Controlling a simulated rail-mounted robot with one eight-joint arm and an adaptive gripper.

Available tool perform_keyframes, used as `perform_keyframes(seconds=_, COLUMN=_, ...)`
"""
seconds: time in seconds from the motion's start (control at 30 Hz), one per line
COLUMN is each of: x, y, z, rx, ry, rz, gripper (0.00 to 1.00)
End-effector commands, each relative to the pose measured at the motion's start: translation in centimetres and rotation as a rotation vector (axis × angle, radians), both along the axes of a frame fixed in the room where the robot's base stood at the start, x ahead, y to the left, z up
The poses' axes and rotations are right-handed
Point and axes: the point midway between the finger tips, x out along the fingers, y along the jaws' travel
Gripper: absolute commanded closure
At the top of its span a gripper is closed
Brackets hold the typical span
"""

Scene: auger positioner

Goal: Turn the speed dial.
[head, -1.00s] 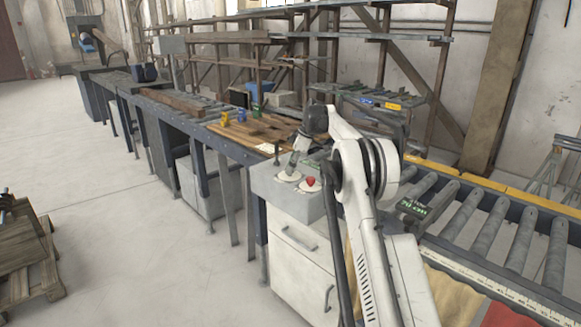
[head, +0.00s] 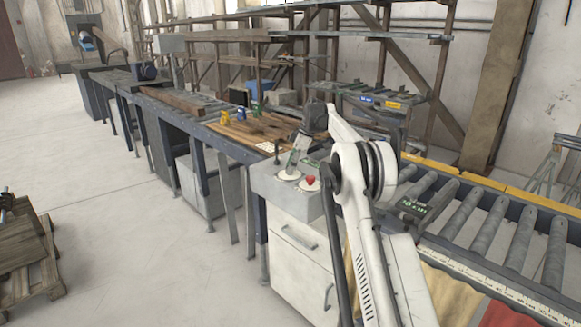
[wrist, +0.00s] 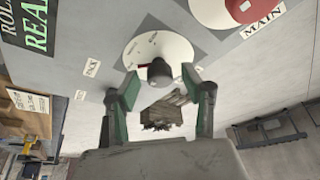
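The speed dial (wrist: 160,73) is a dark round knob on a white disc with a small red mark, set in the grey control panel (wrist: 90,40). My gripper (wrist: 160,78) is open, with a green-padded finger on each side of the knob. In the picture gaps show between the knob and both fingertips, so I see no contact. In the head view my gripper (head: 293,168) points down at the white dial disc (head: 287,176) on top of the control box (head: 262,182). There the knob is hidden or too small to make out.
A red MAIN button (wrist: 246,8) on a white disc is close to the dial; it also shows in the head view (head: 310,182). A dark lever (head: 277,150) stands behind the dial. A roller conveyor (head: 470,215) is at right. Open floor (head: 130,230) is at left.

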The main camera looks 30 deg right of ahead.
Motion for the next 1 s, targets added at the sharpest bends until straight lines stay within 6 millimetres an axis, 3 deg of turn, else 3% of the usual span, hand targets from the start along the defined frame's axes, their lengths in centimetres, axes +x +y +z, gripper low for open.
perform_keyframes(seconds=0.27, x=-0.2, y=-0.4, z=1.2, rx=0.0, ry=0.0, rz=-0.001, gripper=0.57)
perform_keyframes(seconds=0.73, x=-1.7, y=-3.3, z=9.0, rx=0.0, ry=0.0, rz=-0.001, gripper=0.57)
perform_keyframes(seconds=1.0, x=-2.0, y=-4.0, z=10.7, rx=0.0, ry=0.0, rz=-0.001, gripper=0.57)
